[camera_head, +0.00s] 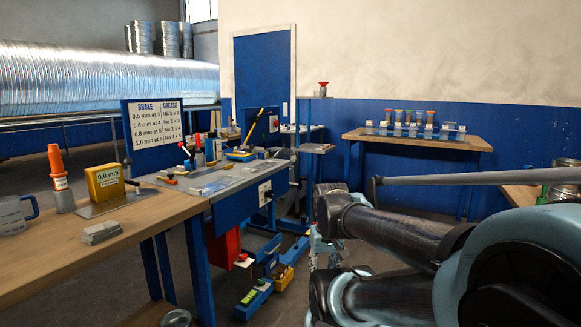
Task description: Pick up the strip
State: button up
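I cannot pick out the strip with certainty. A flat grey metal piece (117,203) lies on the wooden bench top at the left, under and beside a yellow block gauge (104,182) marked "0.0 mm". Flat grey pieces (222,184) also lie on the grey-topped bench in the middle, too small to tell apart. My arm reaches in from the right. What looks like part of my gripper (318,249) shows at the arm's far end, right of the benches and apart from them. It is mostly hidden by my arm, so its fingers cannot be made out.
A small grey block (101,233), an orange-tipped bottle (60,178) and a mug (15,214) stand on the wooden bench (60,265). A "BRAKE / GREASE" sign (155,123) stands behind. Blue floor trays (254,299) lie below. A rack table (418,141) stands at the back wall.

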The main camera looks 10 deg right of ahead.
aim_at(260, 167)
jog(key=z, duration=0.15)
jog(key=i, duration=1.3)
jog(key=u, duration=0.25)
